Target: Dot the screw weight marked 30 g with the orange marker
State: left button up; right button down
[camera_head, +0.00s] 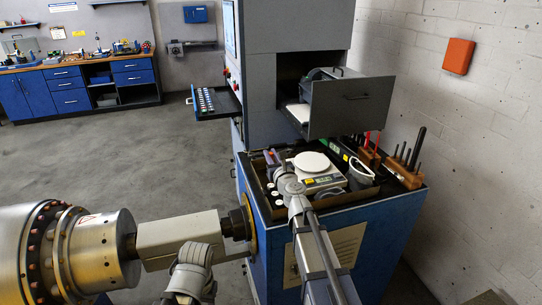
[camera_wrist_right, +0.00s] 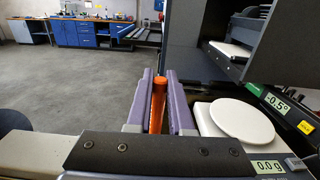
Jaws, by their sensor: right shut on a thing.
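My right gripper (camera_wrist_right: 158,88) is shut on the orange marker (camera_wrist_right: 158,100), which stands between the two purple fingers in the right wrist view. In the head view the right gripper (camera_head: 271,158) is small, over the left part of the cart top, and the marker cannot be made out there. A pull-out tray (camera_head: 222,113) on the left of the grey machine holds several small pale pieces in rows. They may be screw weights, but no 30 g marking can be read. My left gripper is not in view.
A scale with a round white plate (camera_head: 311,162) stands on the blue cart (camera_head: 372,235); its display (camera_wrist_right: 268,166) reads 0.0 g. Wooden tool holders (camera_head: 405,176) stand at the cart's right. A large metal rotor (camera_head: 100,245) lies left.

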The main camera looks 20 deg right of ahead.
jog(key=shift+f+b, duration=0.8)
dwell(1.5)
jog(key=shift+r, duration=0.1)
notch_tip(320, 180, up, 7)
jog(key=p, duration=0.7)
dwell(2.1)
notch_tip(320, 180, down, 6)
jog(key=b, duration=0.5)
jog(key=shift+r, duration=0.2)
jog(key=shift+f+b, duration=0.5)
jog(key=shift+b, duration=0.15)
dwell(0.8)
